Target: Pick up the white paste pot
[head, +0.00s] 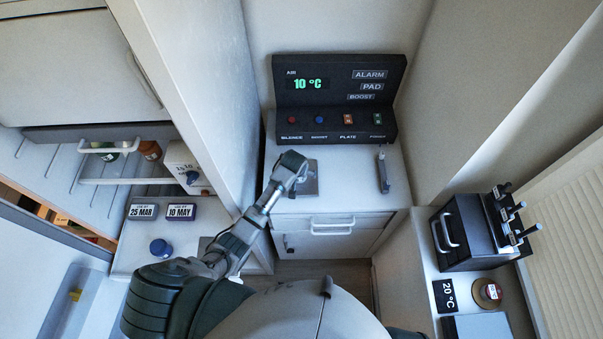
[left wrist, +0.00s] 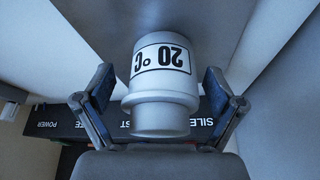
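The white paste pot (left wrist: 162,85) fills the middle of the left wrist view. It carries a "20 °C" label that reads upside down there. My left gripper (left wrist: 156,90) has its two dark finger pads on either side of the pot, with a visible gap on each side. It is open around the pot and not closed on it. In the head view my left gripper (head: 297,172) is over the counter in front of the control panel (head: 337,98). I cannot make out the pot clearly in that view. My right gripper is not in view.
The panel shows 10 °C and stands behind the gripper. A grey upright handle (head: 383,170) is on the counter's right. A blue-capped jar (head: 161,248) and date blocks (head: 181,212) are at left. A black box with levers (head: 470,230) and a round tin (head: 488,292) are at right.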

